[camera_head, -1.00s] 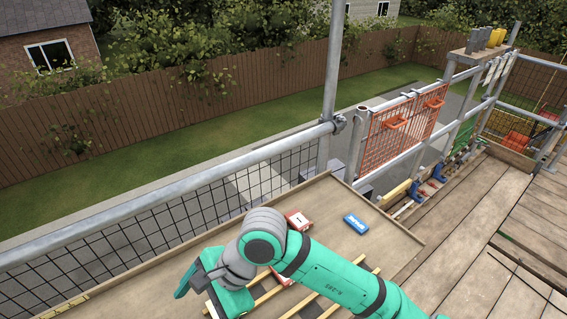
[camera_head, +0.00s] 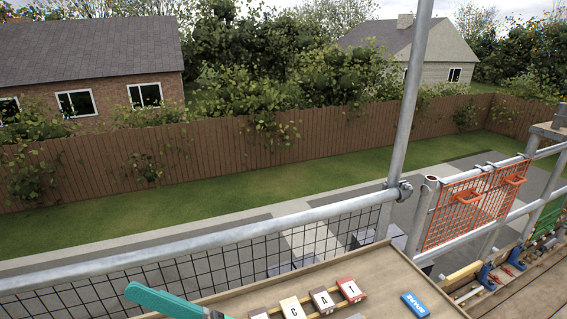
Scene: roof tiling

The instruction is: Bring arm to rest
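Most of the arm is below the picture. No gripper fingers can be made out, so I cannot see whether they hold anything. At the bottom, a row of lettered tiles lies on the wooden board (camera_head: 385,268), including a red one (camera_head: 350,290), a dark one (camera_head: 322,300) and a cream one (camera_head: 292,308). They are cut off below. A blue packet (camera_head: 414,304) lies on the board to their right.
A metal rail (camera_head: 250,232) with black mesh runs along the board's far side. An upright pole (camera_head: 408,110) rises from it. An orange mesh panel (camera_head: 470,208) and blue clamps (camera_head: 487,277) are at the right. Fence, lawn and houses lie beyond.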

